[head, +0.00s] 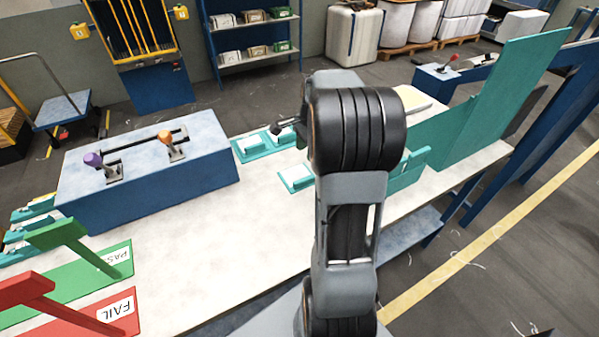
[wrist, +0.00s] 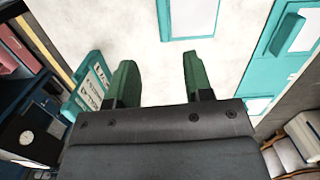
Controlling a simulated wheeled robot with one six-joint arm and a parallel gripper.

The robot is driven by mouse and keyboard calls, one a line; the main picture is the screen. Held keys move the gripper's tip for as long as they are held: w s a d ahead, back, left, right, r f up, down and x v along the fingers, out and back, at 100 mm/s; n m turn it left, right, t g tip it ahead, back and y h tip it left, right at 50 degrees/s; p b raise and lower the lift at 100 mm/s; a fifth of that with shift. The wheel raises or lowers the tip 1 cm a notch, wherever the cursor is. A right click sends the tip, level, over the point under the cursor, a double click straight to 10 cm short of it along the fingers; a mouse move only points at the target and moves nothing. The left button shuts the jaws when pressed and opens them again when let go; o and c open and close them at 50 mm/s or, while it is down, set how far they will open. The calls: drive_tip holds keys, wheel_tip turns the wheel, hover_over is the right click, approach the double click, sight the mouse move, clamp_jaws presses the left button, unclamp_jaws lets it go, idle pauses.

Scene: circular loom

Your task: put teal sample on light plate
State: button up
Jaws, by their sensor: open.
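Several teal pieces with white faces lie on the pale table (head: 190,255). In the head view there is one teal-framed piece (head: 296,179) left of my arm, and a pair of teal holders (head: 250,147) behind it. I cannot tell which is the teal sample or the light plate. In the wrist view a teal-rimmed white panel (wrist: 190,18) lies beyond the fingertips, and a larger teal piece (wrist: 285,38) is at the right. My gripper (wrist: 157,72) is open, with its green fingers apart and nothing between them. My arm hides it in the head view.
A blue block with purple and orange levers (head: 145,165) stands at left. Green PASS (head: 80,283) and red FAIL (head: 90,318) areas are at front left. A tall teal panel (head: 490,100) rises at right. The table's middle left is clear.

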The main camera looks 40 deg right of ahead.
hover_over(304, 178)
drive_tip(key=shift+m, duration=0.4)
drive_tip(key=f, duration=0.7)
drive_tip(key=shift+s+d+f+p, duration=0.1)
drive_tip(key=shift+s+d+p, duration=0.2)
drive_tip(key=shift+d+p, duration=0.1)
drive_tip(key=shift+w+a+f+p, duration=0.15)
drive_tip(key=shift+f+p, duration=0.1)
drive_tip(key=shift+f, duration=0.8)
drive_tip(key=shift+a+f+p, duration=0.15)
drive_tip(key=shift+f+p, duration=0.1)
drive_tip(key=shift+f, duration=0.85)
drive_tip(key=shift+w+a+f+p, duration=0.15)
drive_tip(key=shift+f+p, duration=0.1)
drive_tip(key=shift+f, duration=0.8)
drive_tip(key=shift+s, duration=0.1)
drive_tip(key=shift+c, duration=0.2)
clamp_jaws()
